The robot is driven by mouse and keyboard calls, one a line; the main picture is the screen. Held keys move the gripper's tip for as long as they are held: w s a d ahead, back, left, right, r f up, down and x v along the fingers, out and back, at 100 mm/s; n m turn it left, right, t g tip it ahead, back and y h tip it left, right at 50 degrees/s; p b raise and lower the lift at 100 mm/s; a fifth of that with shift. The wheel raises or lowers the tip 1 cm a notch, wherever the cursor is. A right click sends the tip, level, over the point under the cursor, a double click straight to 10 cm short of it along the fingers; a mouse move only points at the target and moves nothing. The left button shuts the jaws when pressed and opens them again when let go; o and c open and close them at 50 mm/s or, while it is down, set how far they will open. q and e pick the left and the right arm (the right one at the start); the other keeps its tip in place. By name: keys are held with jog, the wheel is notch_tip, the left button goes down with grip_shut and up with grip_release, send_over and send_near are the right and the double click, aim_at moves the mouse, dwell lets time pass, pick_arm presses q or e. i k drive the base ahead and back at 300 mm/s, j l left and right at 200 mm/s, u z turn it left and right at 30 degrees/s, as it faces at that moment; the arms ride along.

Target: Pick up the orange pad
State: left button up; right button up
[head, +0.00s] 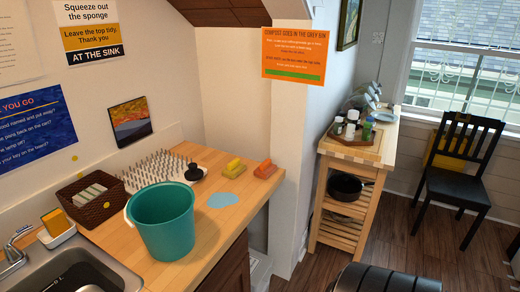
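The orange pad (265,169) lies on the wooden counter (215,235) near its back right end, close to the white wall corner. It looks like a small orange block. A yellow block (233,168) of similar size lies just left of it, apart from it. Neither of my grippers shows in the head view. Nothing covers the orange pad from this viewpoint.
A teal bucket (163,222) stands at the counter's front, beside a light blue patch (223,200). A spiked white rack (155,170), black-knobbed item (194,173) and brown basket (95,199) lie left. The sink (75,275) is front left; a wooden cart (345,205) stands right.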

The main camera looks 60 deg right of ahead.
aim_at(265, 169)
jog(key=l+z, duration=0.15)
jog(key=z, duration=1.65)
jog(key=i+l, duration=0.25)
jog(key=i+l+u, duration=0.1)
jog(key=i+l, duration=0.15)
jog(key=l, duration=0.25)
jog(key=i+l, duration=0.25)
jog(key=l+u, duration=0.05)
jog(key=l, duration=0.05)
